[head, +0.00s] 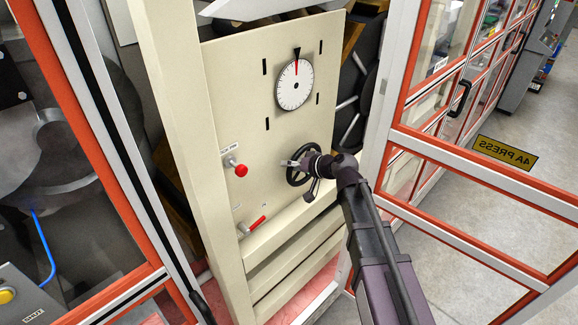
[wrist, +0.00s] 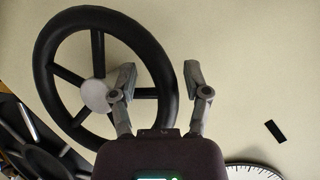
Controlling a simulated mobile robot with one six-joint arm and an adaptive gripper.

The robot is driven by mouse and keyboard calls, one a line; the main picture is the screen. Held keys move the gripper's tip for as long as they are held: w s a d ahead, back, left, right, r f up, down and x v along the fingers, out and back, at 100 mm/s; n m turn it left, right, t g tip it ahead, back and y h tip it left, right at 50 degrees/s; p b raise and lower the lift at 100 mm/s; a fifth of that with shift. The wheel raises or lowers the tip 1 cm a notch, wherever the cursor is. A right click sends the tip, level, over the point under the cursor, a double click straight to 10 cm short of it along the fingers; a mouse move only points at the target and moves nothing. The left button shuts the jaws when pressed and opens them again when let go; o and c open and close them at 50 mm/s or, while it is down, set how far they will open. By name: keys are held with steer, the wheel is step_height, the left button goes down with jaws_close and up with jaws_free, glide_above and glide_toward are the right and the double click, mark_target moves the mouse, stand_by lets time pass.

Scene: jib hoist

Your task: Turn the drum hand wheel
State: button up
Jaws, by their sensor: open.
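The black drum hand wheel (head: 303,165) is mounted on the cream panel, below the white dial. In the wrist view the wheel (wrist: 42,75) shows its spokes and a pale hub (wrist: 97,95). My gripper (wrist: 158,82) is open, with one finger inside the wheel over the hub and a spoke, and the other just outside the rim. The rim passes between the two fingers. In the head view my gripper (head: 298,163) covers part of the wheel. I cannot tell whether the fingers touch it.
The dial (head: 295,85) has a red pointer near the top. A red button (head: 241,170) and a red-handled lever (head: 257,222) sit left of the wheel on the panel (head: 225,90). Red-framed doors stand at the left and the right (head: 480,158). Bare floor shows at right.

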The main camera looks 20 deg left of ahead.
steer(key=shift+d+r, duration=0.1)
steer(key=shift+s+d, duration=0.1)
steer(key=shift+d, duration=0.05)
steer(key=s+d+f+m+h+b, duration=0.2)
steer(key=d+f, duration=0.7)
steer(key=d, duration=0.7)
steer(key=s+d+f+m+g+h+b, duration=0.1)
steer(key=s+d+f+h+b, duration=0.3)
steer(key=d, duration=1.2)
steer(key=s+d+f+m+g+h+b, duration=0.1)
steer(key=s+d+f+m+h+b, duration=0.1)
steer(key=d+f+h+b, duration=0.4)
steer(key=d+f+m+b, duration=0.1)
steer(key=d+f+b, duration=0.3)
steer(key=d+f, duration=0.3)
steer(key=shift+s+d+f+m+h, duration=0.3)
steer(key=shift+s+d+f, duration=0.1)
steer(key=shift+d, duration=1)
